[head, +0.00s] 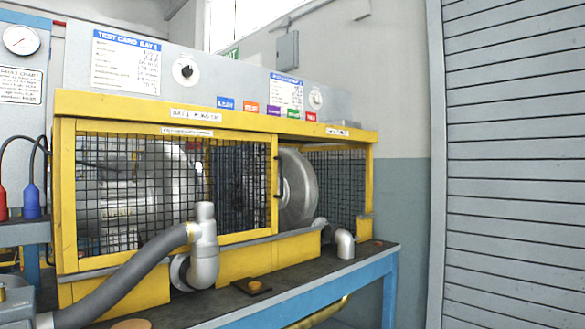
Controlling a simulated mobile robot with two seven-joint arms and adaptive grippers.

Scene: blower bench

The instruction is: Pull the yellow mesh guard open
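The yellow mesh guard (273,190) is a yellow-framed panel of black wire mesh on the front of the bench enclosure. It covers the left and middle of the front. A dark upright handle (279,176) is on its right edge. To the right of that edge the front shows a gap, with a round grey metal housing (298,187) partly hidden behind the guard. More dark mesh (338,185) shows at the right end of the enclosure. Neither of my grippers is in view.
A grey hose (130,278) runs from the lower left to a grey pipe elbow (205,250) in front of the guard. A smaller elbow (344,243) stands at the right on the dark bench top (300,281). A slatted grey shutter (515,160) is at the right.

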